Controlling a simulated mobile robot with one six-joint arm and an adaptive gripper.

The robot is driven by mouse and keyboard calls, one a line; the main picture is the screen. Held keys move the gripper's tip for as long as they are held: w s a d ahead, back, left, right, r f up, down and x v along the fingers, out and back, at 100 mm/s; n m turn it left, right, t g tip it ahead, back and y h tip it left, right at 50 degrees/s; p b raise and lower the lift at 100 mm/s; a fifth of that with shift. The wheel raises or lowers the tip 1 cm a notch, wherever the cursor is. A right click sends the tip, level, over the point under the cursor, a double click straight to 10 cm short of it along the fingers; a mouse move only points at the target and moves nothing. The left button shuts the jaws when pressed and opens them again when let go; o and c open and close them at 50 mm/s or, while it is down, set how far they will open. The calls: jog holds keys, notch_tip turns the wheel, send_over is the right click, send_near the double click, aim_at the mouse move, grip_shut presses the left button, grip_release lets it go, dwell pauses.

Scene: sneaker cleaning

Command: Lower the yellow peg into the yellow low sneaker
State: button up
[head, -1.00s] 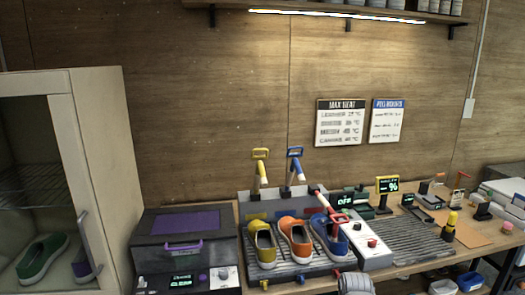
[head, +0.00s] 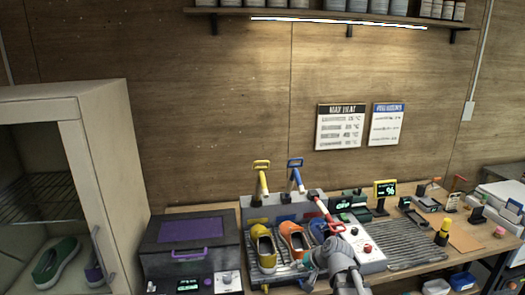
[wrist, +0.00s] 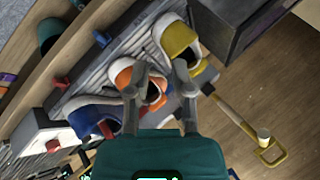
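The yellow low sneaker (head: 262,247) sits leftmost on the grey rack, its opening empty as far as I can see. It also shows in the wrist view (wrist: 181,43). The yellow peg (head: 263,183) stands behind it at the rack's back, handle up. Its yellow handle shows at lower right in the wrist view (wrist: 271,152). My gripper (head: 308,262) is over the front of the rack, near the orange sneaker (head: 292,239). In the wrist view my gripper (wrist: 160,70) has its fingers apart with nothing held, the orange sneaker visible beyond them. The yellow peg is clear of the gripper.
A blue peg (head: 297,180) stands right of the yellow one. A blue sneaker (head: 317,229) with a red peg (head: 328,214) tilted in it is right of the orange one. A dark box with a purple panel (head: 190,230) stands left. The ridged mat (head: 410,243) at right is mostly bare.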

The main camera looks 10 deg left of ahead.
jog(key=w+a+r+m+t+y+p, duration=0.4)
jog(key=w+r+p, duration=0.4)
jog(key=r, duration=0.6)
jog(key=m+t+p, duration=0.4)
jog(key=m+p, duration=0.1)
send_near(261, 162)
jog(key=v, duration=0.3)
jog(key=shift+s+d+f, duration=0.1)
jog(key=shift+d+f, duration=0.1)
jog(key=shift+d, duration=0.1)
jog(key=shift+a+b, duration=0.1)
jog(key=shift+b, duration=0.2)
jog(key=b+x, duration=0.1)
jog(key=x, duration=1.2)
jog(key=shift+w+a, duration=0.2)
jog(key=shift+w, duration=0.15)
grip_shut()
